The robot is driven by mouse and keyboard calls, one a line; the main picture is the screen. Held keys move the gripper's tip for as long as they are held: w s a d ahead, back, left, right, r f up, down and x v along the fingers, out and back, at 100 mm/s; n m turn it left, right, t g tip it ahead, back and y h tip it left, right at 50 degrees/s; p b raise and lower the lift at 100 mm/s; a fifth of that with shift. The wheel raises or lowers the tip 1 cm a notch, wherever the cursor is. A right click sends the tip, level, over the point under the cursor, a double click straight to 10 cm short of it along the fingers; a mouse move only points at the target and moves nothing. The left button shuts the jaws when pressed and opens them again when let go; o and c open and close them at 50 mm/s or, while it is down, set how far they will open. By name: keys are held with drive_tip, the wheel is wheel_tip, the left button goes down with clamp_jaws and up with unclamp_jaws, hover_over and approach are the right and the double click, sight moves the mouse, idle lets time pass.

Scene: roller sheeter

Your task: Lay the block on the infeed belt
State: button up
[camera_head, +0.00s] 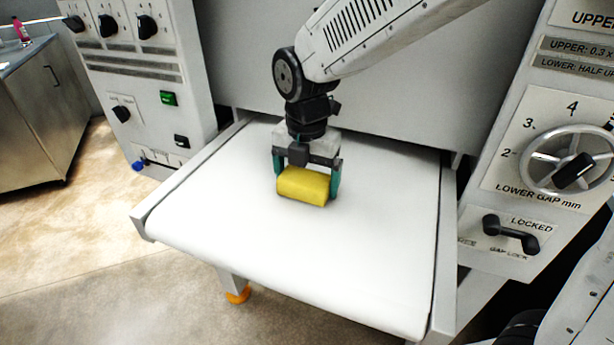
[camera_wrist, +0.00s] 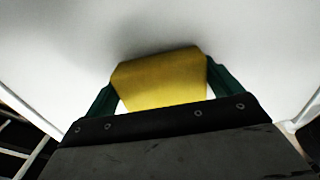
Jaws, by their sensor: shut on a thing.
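The yellow block (camera_head: 303,186) is between the green fingers of my gripper (camera_head: 307,181), low over the white infeed belt (camera_head: 300,250). My gripper is shut on it, one finger at each end. In the wrist view the block (camera_wrist: 160,80) spans the gap between the fingertips (camera_wrist: 160,84), with a dark shadow on the belt along its far side. I cannot tell whether the block's underside touches the belt. It lies roughly level, near the middle of the belt's width.
A control panel with knobs (camera_head: 146,27) stands left of the belt. A panel with a lower gap handwheel (camera_head: 566,160) and a lock lever (camera_head: 511,233) stands right. The belt's front part is clear. A steel cabinet (camera_head: 35,110) is at far left.

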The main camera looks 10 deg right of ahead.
drive_tip(key=shift+f, duration=0.1)
drive_tip(key=o, duration=1)
drive_tip(key=shift+c, duration=0.2)
wheel_tip(320, 180, up, 12)
drive_tip(key=s+d+f+m, duration=0.1)
drive_tip(key=s+d+m, duration=0.9)
drive_tip(key=m, duration=0.5)
drive_tip(key=s+d+f+m+t, duration=0.1)
drive_tip(key=s+d+f+m, duration=0.1)
drive_tip(key=s+d+m, duration=0.8)
drive_tip(key=m, duration=0.5)
drive_tip(key=shift+d+f, duration=0.15)
drive_tip(key=shift+d, duration=0.15)
drive_tip(key=shift+s, duration=0.1)
